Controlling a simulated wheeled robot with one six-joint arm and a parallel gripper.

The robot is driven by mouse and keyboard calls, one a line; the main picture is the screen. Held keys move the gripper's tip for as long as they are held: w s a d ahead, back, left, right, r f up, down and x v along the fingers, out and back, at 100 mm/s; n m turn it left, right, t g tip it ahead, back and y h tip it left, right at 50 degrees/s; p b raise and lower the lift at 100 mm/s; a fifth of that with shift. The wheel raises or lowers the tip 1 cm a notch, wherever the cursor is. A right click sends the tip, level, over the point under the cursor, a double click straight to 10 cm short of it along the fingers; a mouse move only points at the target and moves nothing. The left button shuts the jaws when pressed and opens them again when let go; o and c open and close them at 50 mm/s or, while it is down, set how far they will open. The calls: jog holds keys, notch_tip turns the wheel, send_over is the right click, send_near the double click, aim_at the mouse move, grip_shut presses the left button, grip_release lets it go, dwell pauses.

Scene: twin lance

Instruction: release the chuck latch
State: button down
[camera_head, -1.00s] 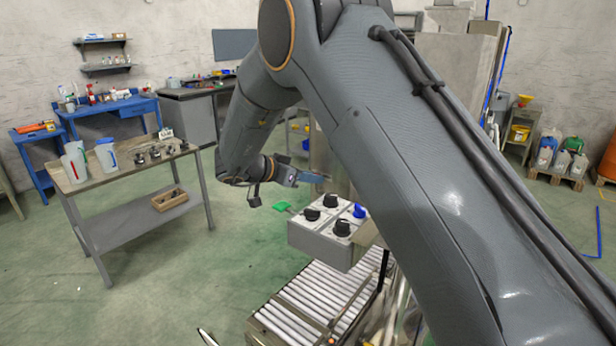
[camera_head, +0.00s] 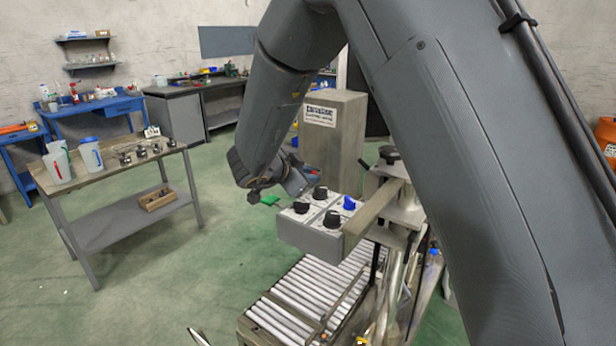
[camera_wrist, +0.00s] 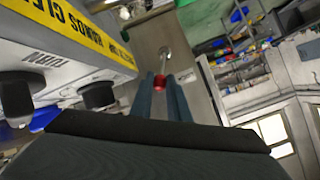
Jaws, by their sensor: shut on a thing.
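In the wrist view, a thin metal lever with a red end (camera_wrist: 159,82) stands out from a grey metal face. I take it for the chuck latch. My gripper (camera_wrist: 160,88) has its two blue-grey fingers on either side of the red end and is shut on it. In the head view, my wrist is behind the grey control box (camera_head: 312,241), beside the grey column (camera_head: 333,140); the lever and its red end cannot be made out there.
The control box carries several black knobs and a blue knob (camera_head: 349,203), close to my gripper's left in the wrist view. A roller conveyor (camera_head: 310,295) runs below. A bench with jugs (camera_head: 90,153) stands left. Green floor lies open between.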

dwell(0.3)
jog(key=c, duration=1.7)
grip_release()
